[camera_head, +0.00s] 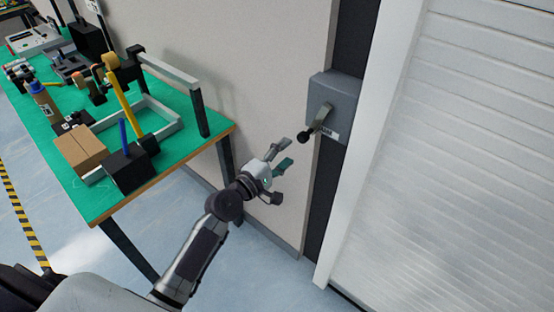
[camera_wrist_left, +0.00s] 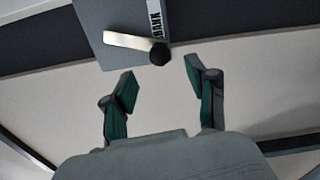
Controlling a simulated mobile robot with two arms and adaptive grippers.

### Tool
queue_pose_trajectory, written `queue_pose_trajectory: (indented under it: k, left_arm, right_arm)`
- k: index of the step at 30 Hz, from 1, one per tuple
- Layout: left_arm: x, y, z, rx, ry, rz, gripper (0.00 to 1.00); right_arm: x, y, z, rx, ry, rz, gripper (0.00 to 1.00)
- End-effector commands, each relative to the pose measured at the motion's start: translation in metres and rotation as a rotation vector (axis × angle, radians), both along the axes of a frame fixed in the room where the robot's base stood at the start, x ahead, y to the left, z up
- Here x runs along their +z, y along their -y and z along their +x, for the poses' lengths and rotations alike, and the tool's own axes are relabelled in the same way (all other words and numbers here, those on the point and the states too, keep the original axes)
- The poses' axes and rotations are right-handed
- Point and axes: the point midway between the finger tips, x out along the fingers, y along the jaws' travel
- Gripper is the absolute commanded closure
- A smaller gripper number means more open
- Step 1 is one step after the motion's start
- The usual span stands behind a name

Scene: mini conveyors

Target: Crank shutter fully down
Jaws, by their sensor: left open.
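The crank (camera_head: 320,119) is a short metal arm with a black knob (camera_head: 303,136), mounted on a grey box (camera_head: 340,90) on the dark strip beside the shutter. The white slatted shutter (camera_head: 470,150) fills the right side of the head view, and its lower edge is not clearly visible. My left gripper (camera_head: 281,152) is open and empty, a little below and left of the knob. In the left wrist view the crank arm (camera_wrist_left: 128,41) and knob (camera_wrist_left: 159,53) lie beyond and between the open fingertips (camera_wrist_left: 161,80), not touching them. My right gripper is not in view.
A green-topped workbench (camera_head: 100,210) at left holds a cardboard box (camera_head: 80,150), a white frame, black blocks and tools. Its corner is near my left arm. The wall (camera_head: 265,90) is close behind the gripper. Open floor lies below, with yellow-black tape (camera_head: 22,215) at far left.

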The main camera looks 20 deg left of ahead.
Motion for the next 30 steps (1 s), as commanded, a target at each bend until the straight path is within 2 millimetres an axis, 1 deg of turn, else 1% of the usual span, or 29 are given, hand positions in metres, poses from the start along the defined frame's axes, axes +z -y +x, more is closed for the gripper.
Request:
queue_pose_trajectory:
  k: [1,3,7,17,19,20,22,23,25,26,27,28,29,30]
  left_arm:
    - [-0.001,-0.003,-0.009,0.0,-0.001,0.003,0.42]
    - [-0.001,-0.007,-0.018,0.0,-0.001,0.001,0.42]
    - [0.0,-0.01,-0.028,-0.001,0.0,0.0,0.42]
    - [0.0,-0.011,-0.03,0.0,0.0,-0.001,0.42]
    - [-0.005,-0.011,-0.03,0.002,-0.007,0.009,0.42]
    - [-0.011,-0.012,-0.03,0.004,-0.016,0.021,0.42]
    - [-0.039,-0.014,-0.031,0.016,-0.053,0.079,0.42]
    - [-0.058,-0.016,-0.033,0.021,-0.079,0.119,0.42]
    - [-0.116,-0.02,-0.042,0.026,-0.157,0.249,0.42]
    - [-0.146,-0.022,-0.049,0.022,-0.198,0.319,0.42]
    - [-0.189,-0.025,-0.063,0.008,-0.258,0.424,0.42]
    - [-0.223,-0.027,-0.077,-0.011,-0.305,0.509,0.42]
    - [-0.257,-0.029,-0.094,-0.037,-0.351,0.596,0.42]
    - [-0.301,-0.032,-0.12,-0.085,-0.411,0.714,0.42]
  right_arm:
    - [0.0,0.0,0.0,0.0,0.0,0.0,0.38]
    - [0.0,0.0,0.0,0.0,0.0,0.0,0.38]
    - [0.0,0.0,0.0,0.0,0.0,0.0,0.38]
    - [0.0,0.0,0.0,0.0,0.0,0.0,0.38]
    - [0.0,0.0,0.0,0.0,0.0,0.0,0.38]
    - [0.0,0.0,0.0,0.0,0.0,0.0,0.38]
    - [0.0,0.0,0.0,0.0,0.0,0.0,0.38]
    - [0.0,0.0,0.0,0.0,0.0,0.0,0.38]
    - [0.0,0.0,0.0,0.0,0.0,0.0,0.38]
    - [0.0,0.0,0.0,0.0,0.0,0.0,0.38]
    - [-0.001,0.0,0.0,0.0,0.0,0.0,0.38]
    - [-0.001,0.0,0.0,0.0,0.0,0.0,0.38]
    - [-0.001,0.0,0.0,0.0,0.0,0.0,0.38]
    - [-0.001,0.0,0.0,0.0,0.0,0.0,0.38]
